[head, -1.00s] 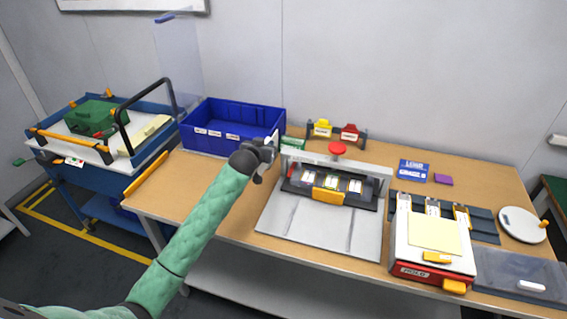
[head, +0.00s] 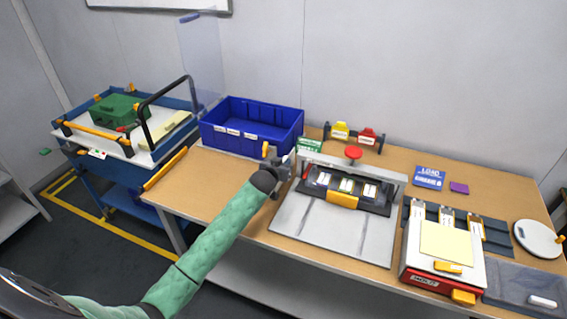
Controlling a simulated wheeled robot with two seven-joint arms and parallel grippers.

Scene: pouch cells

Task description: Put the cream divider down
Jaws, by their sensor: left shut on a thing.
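My left gripper (head: 280,168) is beside the left end of the grey press (head: 352,236), close to the blue bin's front right corner. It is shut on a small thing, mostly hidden. An orange piece (head: 265,149) and a pale edge show at its jaws; I cannot tell what they belong to. A flat cream sheet (head: 446,240) lies on the red-and-white HOLD box (head: 424,283). Another cream piece (head: 176,119) lies on the blue cart at the left. I cannot tell which is the divider. My right gripper is not in view.
The blue bin (head: 222,142) stands at the table's back left. The press has a red knob (head: 353,152). Dark slots with pale cells (head: 446,216), a round white dish (head: 537,238) and a grey tray (head: 520,290) are at the right. The table's front left (head: 205,190) is bare.

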